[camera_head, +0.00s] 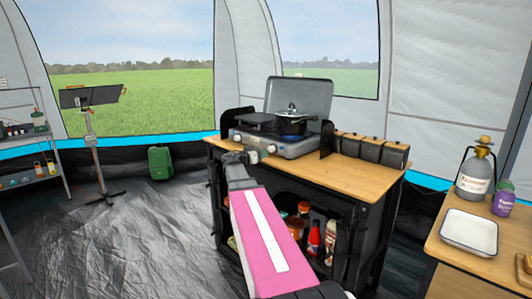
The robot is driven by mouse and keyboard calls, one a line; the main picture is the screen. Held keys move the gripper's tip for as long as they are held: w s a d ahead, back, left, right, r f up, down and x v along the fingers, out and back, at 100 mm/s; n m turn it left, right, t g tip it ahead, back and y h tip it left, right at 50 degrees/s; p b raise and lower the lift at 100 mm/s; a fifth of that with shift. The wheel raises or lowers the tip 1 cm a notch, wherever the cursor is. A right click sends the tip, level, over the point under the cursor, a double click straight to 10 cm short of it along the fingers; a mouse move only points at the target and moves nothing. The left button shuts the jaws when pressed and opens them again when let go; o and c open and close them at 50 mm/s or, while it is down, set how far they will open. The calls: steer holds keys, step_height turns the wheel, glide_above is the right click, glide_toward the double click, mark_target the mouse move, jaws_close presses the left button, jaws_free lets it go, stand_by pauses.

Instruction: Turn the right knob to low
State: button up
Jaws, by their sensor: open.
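A grey camping stove (300,148) with its lid raised stands on the wooden-topped cabinet. A dark pot (291,124) with a lid sits on its right burner. My pink and white arm reaches up from the bottom of the picture, and my gripper (263,153) is at the front edge of the stove, left of the middle of its front panel. The gripper is open. It covers part of the front panel. The right knob is too small or too hidden to make out, and I cannot tell its setting or whether the gripper touches it.
Several dark canisters (370,148) stand right of the stove behind a black wind panel (327,139). Bottles and jars fill the open shelf (315,237) below.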

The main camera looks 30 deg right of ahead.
mark_target(270, 149)
steer(key=shift+v, duration=2)
steer(key=shift+o, duration=1.4)
steer(key=shift+w, duration=0.1)
steer(key=w+d+m, duration=0.1)
steer(key=d+m, duration=0.1)
steer(key=d, duration=0.1)
steer(key=w+d+m+g, duration=0.1)
steer(key=d, duration=0.2)
steer(key=w+d+m, duration=0.2)
steer(key=d, duration=0.2)
steer(key=shift+m+g+h, duration=0.3)
steer(key=shift+h, duration=0.1)
steer(key=c, duration=0.9)
